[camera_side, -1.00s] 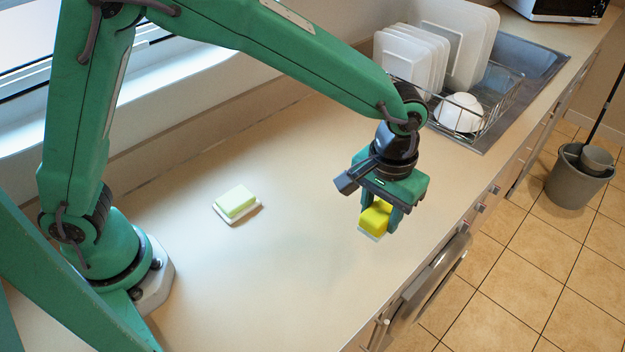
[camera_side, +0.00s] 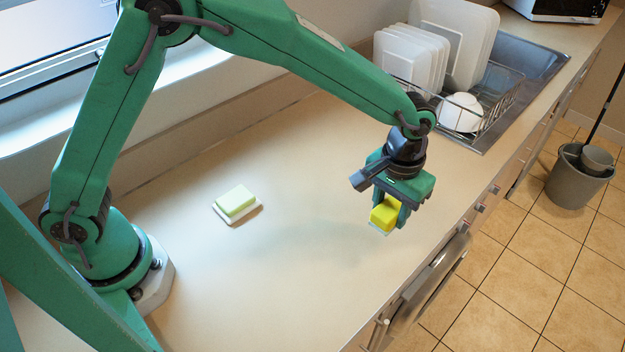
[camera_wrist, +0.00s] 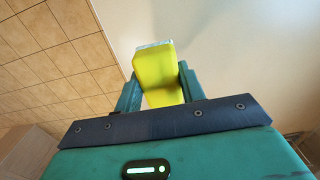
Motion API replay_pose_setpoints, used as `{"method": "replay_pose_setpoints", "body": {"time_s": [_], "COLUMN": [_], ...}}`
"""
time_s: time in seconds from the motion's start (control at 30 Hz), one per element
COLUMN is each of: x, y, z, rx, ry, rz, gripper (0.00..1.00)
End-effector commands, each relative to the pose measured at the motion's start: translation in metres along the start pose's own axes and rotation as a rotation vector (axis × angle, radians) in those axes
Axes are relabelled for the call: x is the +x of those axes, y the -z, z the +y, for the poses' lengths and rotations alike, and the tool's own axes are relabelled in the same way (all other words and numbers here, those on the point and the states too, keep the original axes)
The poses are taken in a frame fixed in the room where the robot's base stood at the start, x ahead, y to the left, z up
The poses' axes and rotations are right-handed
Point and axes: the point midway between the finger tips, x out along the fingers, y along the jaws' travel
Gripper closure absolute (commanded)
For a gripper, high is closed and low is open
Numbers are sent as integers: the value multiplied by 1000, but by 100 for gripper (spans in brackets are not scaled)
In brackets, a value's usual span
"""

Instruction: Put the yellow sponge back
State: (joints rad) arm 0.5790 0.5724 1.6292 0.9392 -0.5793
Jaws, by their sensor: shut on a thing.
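The yellow sponge (camera_side: 384,214) is held between the fingers of my gripper (camera_side: 388,217), over the right part of the counter near its front edge. A thin pale layer shows on its underside. In the wrist view the yellow sponge (camera_wrist: 157,72) stands between the two green fingers of my gripper (camera_wrist: 157,88), with its pale end facing away. My gripper is shut on it. I cannot tell exactly how high it is above the counter. A pale yellow-green block (camera_side: 236,201) rests on a white dish (camera_side: 243,216) at the counter's left middle.
A wire dish rack (camera_side: 493,108) with white plates (camera_side: 412,62) and a white bowl (camera_side: 460,112) stands in the steel sink (camera_side: 537,70) behind my gripper. A grey bucket (camera_side: 576,180) stands on the tiled floor. The middle counter (camera_side: 290,250) is clear.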

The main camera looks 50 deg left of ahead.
Motion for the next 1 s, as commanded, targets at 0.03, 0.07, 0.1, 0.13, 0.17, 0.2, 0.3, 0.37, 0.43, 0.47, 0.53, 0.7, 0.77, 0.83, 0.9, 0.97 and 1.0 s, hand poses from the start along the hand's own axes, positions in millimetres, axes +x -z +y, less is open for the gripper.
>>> {"method": "replay_pose_setpoints", "body": {"time_s": [0.03, 0.07, 0.1, 0.13, 0.17, 0.2, 0.3, 0.37, 0.43, 0.47, 0.53, 0.7, 0.77, 0.83, 0.9, 0.97, 1.0], "x": [6, 9, 13, 15, 18, 21, 27, 29, 31, 31, 31, 35, 40, 48, 56, 63, 66], "y": [7, 12, 17, 21, 24, 29, 38, 42, 44, 44, 45, 44, 44, 44, 43, 43, 43], "z": [-5, -8, -11, -13, -16, -18, -23, -25, -27, -27, -27, -27, -27, -27, -27, -27, -27], "rx": [-4, -3, -4, -4, -3, -3, -1, -1, 0, 0, 0, 0, 0, 0, 0, 0, 0], "ry": [1, 1, 1, 1, 1, 1, 1, 0, 0, 0, 0, 1, 1, 2, 2, 2, 1], "rz": [-2, -2, -1, -2, -2, -2, -2, -1, 0, 0, 0, -1, -2, -3, -3, -3, -2], "gripper": [82, 82, 82, 82, 82, 82, 82, 82, 82, 82, 82, 82, 82, 82, 82, 82, 82]}}
